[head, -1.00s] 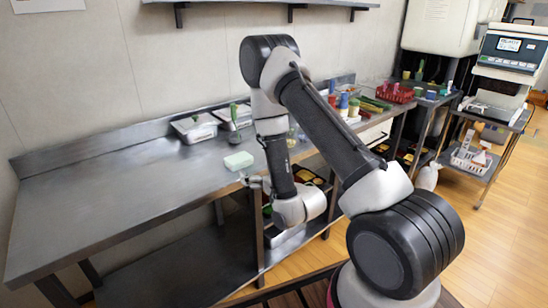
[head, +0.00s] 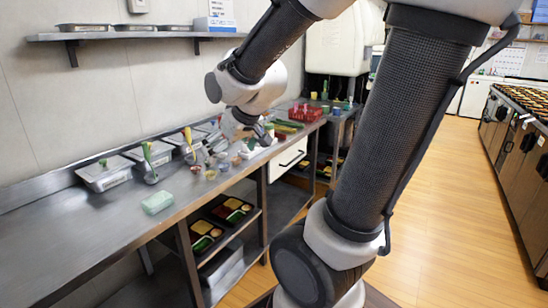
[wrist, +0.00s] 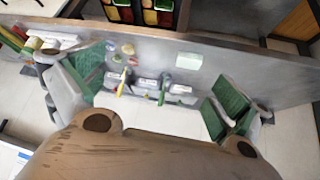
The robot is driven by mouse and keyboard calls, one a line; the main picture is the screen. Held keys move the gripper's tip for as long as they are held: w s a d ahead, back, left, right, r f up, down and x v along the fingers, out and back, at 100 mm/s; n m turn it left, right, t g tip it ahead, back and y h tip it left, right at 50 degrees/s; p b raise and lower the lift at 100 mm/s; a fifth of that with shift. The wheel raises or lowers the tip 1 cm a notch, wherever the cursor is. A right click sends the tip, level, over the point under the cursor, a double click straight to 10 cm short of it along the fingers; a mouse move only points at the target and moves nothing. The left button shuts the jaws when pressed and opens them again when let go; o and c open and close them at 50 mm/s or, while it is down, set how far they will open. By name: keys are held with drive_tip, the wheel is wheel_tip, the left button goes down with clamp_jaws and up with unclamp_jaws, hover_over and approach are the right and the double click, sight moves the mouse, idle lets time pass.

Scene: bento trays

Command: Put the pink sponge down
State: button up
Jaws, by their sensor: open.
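I see no pink sponge in either view. A pale green block (head: 157,202), which looks like a sponge, lies flat on the grey metal counter (head: 75,240) near its front edge. It also shows in the wrist view (wrist: 188,61), at upper right of centre. My gripper (head: 222,147) is raised above the counter, to the right of the block and apart from it. In the wrist view my gripper (wrist: 155,88) is open, its green-padded fingers wide apart with nothing held between them.
Lidded metal containers (head: 105,176) with utensils stand along the wall. Small bowls (head: 211,174) sit near my gripper. A red basket (head: 304,113) stands farther right. Black food trays (head: 205,236) are on the shelf below. The counter left of the block is clear.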

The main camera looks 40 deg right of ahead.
drive_tip(key=s+d+r+g, duration=0.1)
drive_tip(key=s+r+g, duration=0.2)
drive_tip(key=s, duration=1.4)
drive_tip(key=n+t+y, duration=0.2)
drive_tip(key=n+t, duration=0.1)
approach(157, 199)
drive_tip(key=shift+w+d+f, duration=0.2)
drive_tip(key=shift+w+f, duration=0.75)
drive_tip(key=shift+f, duration=0.1)
drive_tip(key=shift+w+a, duration=0.2)
drive_tip(key=shift+w, duration=0.1)
drive_tip(key=x, duration=0.7)
drive_tip(key=shift+s+a+f, duration=0.2)
drive_tip(key=c, duration=0.6)
